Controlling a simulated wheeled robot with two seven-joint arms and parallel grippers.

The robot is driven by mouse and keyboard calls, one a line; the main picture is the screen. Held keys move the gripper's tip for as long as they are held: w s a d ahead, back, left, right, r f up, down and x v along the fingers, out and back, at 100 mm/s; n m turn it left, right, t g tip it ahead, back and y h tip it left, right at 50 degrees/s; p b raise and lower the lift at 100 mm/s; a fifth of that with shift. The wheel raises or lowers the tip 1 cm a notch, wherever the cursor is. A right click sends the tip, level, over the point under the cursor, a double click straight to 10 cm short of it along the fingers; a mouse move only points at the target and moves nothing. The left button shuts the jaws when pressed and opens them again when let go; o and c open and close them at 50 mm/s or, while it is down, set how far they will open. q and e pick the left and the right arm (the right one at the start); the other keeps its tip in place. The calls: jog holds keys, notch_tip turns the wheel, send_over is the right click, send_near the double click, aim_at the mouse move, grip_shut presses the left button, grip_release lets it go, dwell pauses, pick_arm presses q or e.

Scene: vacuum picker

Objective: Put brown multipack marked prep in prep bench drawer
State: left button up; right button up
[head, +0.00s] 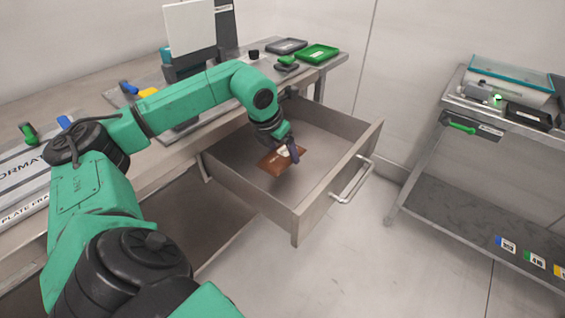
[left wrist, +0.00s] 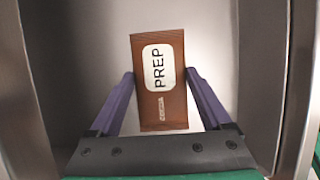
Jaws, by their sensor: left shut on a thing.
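The brown multipack (head: 270,164) shows in the head view at my left gripper, over the inside of the open drawer. In the left wrist view the multipack (left wrist: 173,108) has a white label reading PREP and lies between the two purple fingers. My left gripper (head: 290,152) is shut on it, and its fingers (left wrist: 162,98) touch both sides. The prep bench drawer (head: 320,202) is pulled out, with its walls around the pack. I cannot tell whether the pack touches the drawer floor. My right gripper is not in view.
The drawer's bar handle (head: 351,182) faces the open floor. The bench top above holds a green tray (head: 317,53), a dark tray (head: 286,46) and an upright white panel (head: 190,27). A second metal table (head: 500,112) stands at the right, with clear floor between.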

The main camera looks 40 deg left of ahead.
aim_at(283, 162)
pick_arm(q)
notch_tip(283, 162, down, 4)
jog(key=shift+f+b, duration=0.2)
jog(key=shift+b, duration=0.1)
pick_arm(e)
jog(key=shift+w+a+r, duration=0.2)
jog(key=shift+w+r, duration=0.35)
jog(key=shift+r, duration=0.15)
pick_arm(q)
jog(key=o, duration=1.3)
jog(key=shift+o, duration=0.2)
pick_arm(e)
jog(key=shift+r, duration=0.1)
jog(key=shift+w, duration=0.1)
pick_arm(q)
jog(key=v, duration=1.1)
jog(key=shift+s+r+p, duration=0.2)
jog(key=shift+r+p, duration=0.1)
jog(key=shift+p, duration=0.05)
jog(key=shift+s+d+r, duration=0.1)
jog(key=shift+r, duration=0.1)
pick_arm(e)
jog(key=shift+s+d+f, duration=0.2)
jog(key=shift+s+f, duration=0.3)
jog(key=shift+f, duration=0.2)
